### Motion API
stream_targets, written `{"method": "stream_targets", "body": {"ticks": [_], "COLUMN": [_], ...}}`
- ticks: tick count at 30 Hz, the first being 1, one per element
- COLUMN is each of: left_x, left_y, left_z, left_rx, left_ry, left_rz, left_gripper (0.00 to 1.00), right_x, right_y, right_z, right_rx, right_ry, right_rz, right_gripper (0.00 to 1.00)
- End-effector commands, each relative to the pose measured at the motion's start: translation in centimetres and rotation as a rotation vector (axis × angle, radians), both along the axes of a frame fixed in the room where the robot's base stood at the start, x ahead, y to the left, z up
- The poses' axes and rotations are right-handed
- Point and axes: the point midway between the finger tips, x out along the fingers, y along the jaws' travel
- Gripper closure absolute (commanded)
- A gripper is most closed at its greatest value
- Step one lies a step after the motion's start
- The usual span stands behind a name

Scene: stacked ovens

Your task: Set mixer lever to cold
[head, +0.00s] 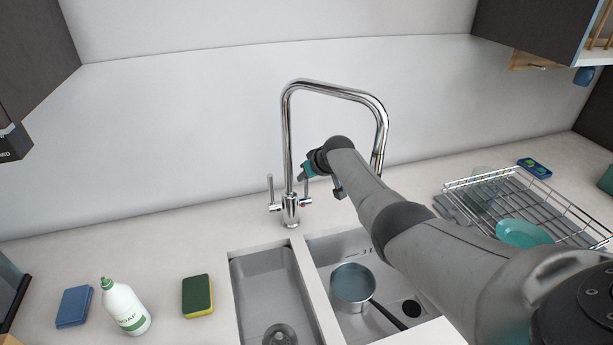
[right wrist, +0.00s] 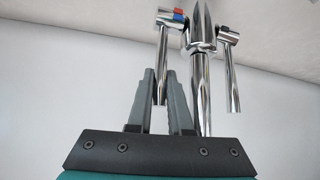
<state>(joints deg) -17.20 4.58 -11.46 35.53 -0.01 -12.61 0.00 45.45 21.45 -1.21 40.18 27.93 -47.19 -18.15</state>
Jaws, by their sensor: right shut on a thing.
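The chrome mixer tap (head: 290,150) stands behind the sink, with its spout bent over to the right. The mixer lever with a red and blue mark is on the tap's right side (head: 305,190) and points up. My right gripper (head: 305,172) is at the upper end of this lever. In the right wrist view its two fingers (right wrist: 161,78) are shut around the lever (right wrist: 162,55), with the red and blue mark at the lever's base. A second, plain lever (head: 270,188) stands upright on the tap's left side, untouched. My left gripper is not in view.
A pot (head: 352,285) with a dark handle sits in the right basin; the left basin (head: 262,290) is beside it. A soap bottle (head: 125,307) and sponges (head: 197,295) stand left. A dish rack (head: 535,200) is at right. The spout passes close to my right arm.

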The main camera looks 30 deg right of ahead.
Motion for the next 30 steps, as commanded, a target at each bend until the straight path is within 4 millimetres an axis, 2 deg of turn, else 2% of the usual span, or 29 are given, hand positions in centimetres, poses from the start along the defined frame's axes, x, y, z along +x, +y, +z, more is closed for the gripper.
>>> {"method": "stream_targets", "body": {"ticks": [2, 3, 10, 22, 30], "left_x": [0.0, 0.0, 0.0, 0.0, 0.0], "left_y": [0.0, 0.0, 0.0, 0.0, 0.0], "left_z": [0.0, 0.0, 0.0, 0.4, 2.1], "left_rx": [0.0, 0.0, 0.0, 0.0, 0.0], "left_ry": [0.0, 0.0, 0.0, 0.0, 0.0], "left_rz": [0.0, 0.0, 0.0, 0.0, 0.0], "left_gripper": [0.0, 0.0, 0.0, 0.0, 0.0], "right_x": [0.0, 0.0, 0.0, -0.3, -1.8], "right_y": [0.0, 0.0, 0.0, 0.0, 0.0], "right_z": [0.0, 0.0, 0.0, 0.4, 2.2], "right_rx": [-0.001, -0.001, 0.0, -0.001, -0.002], "right_ry": [-0.001, -0.001, -0.002, -0.002, -0.002], "right_rz": [-0.001, -0.001, 0.0, -0.001, 0.001], "right_gripper": [1.0, 0.78, 0.52, 0.52, 0.52]}}
